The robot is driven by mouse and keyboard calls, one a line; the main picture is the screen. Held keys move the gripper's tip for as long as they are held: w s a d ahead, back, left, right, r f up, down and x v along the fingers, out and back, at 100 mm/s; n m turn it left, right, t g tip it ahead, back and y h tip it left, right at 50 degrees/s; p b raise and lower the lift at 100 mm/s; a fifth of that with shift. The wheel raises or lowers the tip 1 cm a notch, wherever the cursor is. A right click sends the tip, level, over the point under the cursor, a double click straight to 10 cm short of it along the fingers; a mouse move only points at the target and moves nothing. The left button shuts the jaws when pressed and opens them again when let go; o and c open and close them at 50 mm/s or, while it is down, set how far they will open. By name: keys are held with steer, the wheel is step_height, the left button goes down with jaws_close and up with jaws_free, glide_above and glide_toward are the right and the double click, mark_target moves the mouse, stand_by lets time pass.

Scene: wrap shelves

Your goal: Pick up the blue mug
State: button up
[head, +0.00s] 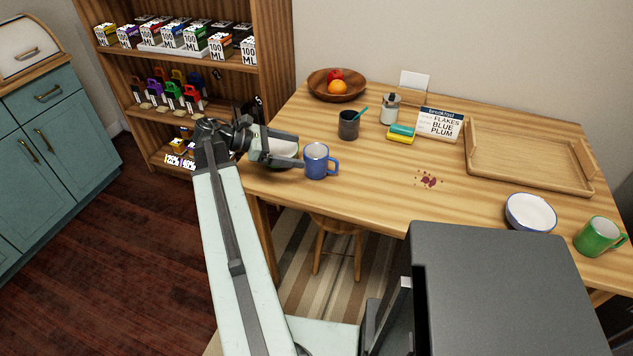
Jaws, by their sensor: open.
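The blue mug (317,164) stands upright on the wooden table (380,205), near its left front edge. Its handle points to the right. My gripper (300,150) is at the mug's left, with its fingers pointing right toward it. One finger reaches toward the back of the mug and the other toward its front left side. The jaws are open. I cannot tell whether a finger touches the mug. A pale rounded thing (284,149), perhaps a bowl, shows between the fingers and is partly hidden by them.
Behind the mug stand a dark cup (348,127) and a fruit bowl (322,92). A sponge (400,137), a sign (438,126) and a wooden tray (525,163) lie farther right. A white bowl (530,213) and green mug (597,237) stand at the right. Shelves (275,60) rise at the left.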

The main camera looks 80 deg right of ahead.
mark_target(319, 153)
steer(key=x, duration=0.3)
steer(key=shift+r+b, duration=0.2)
steer(key=shift+b, duration=0.15)
steer(key=b+x, duration=0.2)
steer(key=x, duration=0.3)
steer(key=shift+s+d, duration=0.15)
steer(key=shift+s, duration=0.2)
steer(key=shift+w, duration=0.1)
steer(key=c, duration=1.8)
